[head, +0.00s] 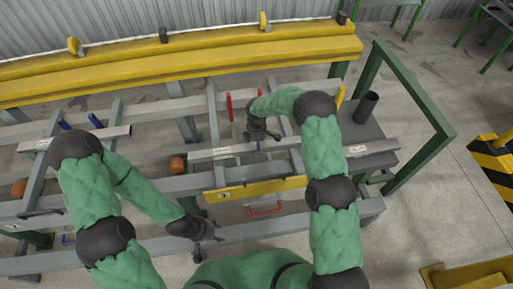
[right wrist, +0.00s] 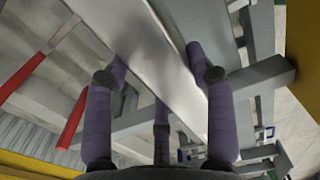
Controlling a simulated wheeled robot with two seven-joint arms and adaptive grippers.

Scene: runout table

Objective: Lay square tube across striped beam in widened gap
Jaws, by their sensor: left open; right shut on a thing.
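The square tube (head: 325,148) is a long light-grey bar with white labels, lying roughly left to right in the head view. My right gripper (head: 262,136) is shut on it left of its middle. In the right wrist view the shiny tube (right wrist: 165,50) runs between the fingers (right wrist: 160,95). I cannot tell whether the tube touches the grey beams below it. My left gripper (head: 208,232) is open and empty, low over the table's near rail. No beam on the table shows clear stripes; a yellow crosspiece (head: 265,187) with a label lies below the tube.
Red handles (head: 229,106) and blue handles (head: 95,120) stand up from the table. A dark cylinder (head: 365,107) stands by the green frame (head: 420,165) at right. A thick yellow rail (head: 180,62) runs along the back. A black-and-yellow barrier (head: 490,155) is far right.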

